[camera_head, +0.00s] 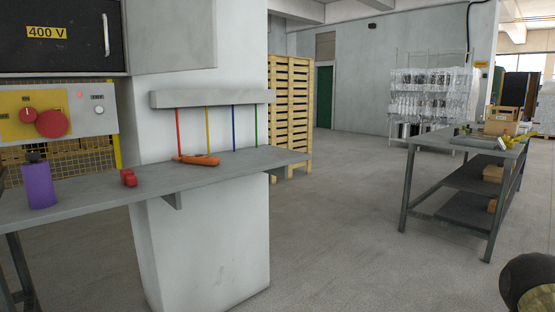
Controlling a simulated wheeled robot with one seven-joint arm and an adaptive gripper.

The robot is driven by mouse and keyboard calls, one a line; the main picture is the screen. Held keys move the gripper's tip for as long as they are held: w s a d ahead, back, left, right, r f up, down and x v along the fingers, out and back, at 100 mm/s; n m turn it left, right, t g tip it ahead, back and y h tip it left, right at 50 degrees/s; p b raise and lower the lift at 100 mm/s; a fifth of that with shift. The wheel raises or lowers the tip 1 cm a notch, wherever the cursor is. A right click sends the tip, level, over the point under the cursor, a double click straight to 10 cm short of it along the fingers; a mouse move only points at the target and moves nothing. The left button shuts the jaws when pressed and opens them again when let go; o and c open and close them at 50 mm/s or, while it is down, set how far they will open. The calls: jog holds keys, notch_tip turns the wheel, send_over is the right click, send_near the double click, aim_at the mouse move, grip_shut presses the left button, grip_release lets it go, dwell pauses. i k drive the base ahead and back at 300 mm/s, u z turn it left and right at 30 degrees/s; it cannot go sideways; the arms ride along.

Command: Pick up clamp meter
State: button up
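An orange elongated tool with a dark reddish end (198,160) lies flat on a grey wall shelf (75,200), near the shelf's right part. It may be the clamp meter, but it is too small to tell for sure. A small red object (128,178) sits further left on the same shelf, and a purple bottle-like cylinder with a dark top (39,184) stands at the left. My gripper is not in view; a dark rounded part at the bottom right edge may belong to my arm.
Red, yellow, blue and green strips hang from a grey ledge (212,98) above the shelf. A control panel with a red knob is on the left. A workbench (455,148) with tools and boxes stands right. Wooden pallets (290,110) stand behind the pillar. The middle floor is clear.

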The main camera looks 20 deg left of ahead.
aim_at(199, 158)
jog(key=z, duration=0.55)
jog(key=i, duration=0.9)
jog(key=u, duration=2.6)
